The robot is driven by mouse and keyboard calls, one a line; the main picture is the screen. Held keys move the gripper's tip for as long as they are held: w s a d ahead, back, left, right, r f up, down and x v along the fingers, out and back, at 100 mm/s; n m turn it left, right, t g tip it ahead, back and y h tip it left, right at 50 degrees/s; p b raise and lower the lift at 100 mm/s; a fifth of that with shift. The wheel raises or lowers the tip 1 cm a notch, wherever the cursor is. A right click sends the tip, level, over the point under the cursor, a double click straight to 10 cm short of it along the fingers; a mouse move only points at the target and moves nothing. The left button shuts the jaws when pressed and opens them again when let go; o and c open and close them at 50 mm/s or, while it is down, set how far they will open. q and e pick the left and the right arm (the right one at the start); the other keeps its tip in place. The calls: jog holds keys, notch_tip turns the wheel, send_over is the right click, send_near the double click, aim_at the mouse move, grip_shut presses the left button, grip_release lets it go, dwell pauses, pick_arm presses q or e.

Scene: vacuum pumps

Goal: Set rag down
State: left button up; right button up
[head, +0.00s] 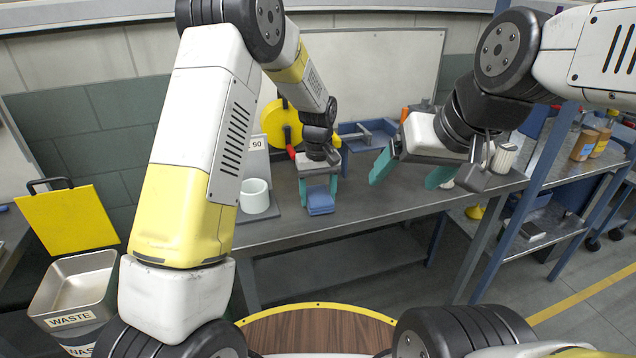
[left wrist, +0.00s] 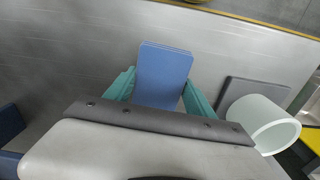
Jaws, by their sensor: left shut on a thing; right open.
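The rag (head: 320,201) is a folded blue cloth near the front edge of the grey metal table. My left gripper (head: 320,187) is above it, pointing down, with its teal fingers shut on the rag. In the left wrist view the rag (left wrist: 163,75) shows flat between the two teal fingers (left wrist: 158,88). I cannot tell whether the rag touches the table top. My right gripper (head: 408,172) is open and empty, over the table further right.
A white cup (head: 254,196) stands on a grey plate left of the rag. Behind are a yellow round part (head: 283,126) and a blue tray (head: 364,134). A waste bin (head: 78,287) stands at left. The table's middle front (head: 375,214) is clear.

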pick_arm(q)
jog(key=shift+f, duration=0.25)
jog(key=o, duration=1.5)
notch_tip(320, 180, up, 8)
jog(key=shift+f, duration=0.1)
grip_shut()
dwell(1.1)
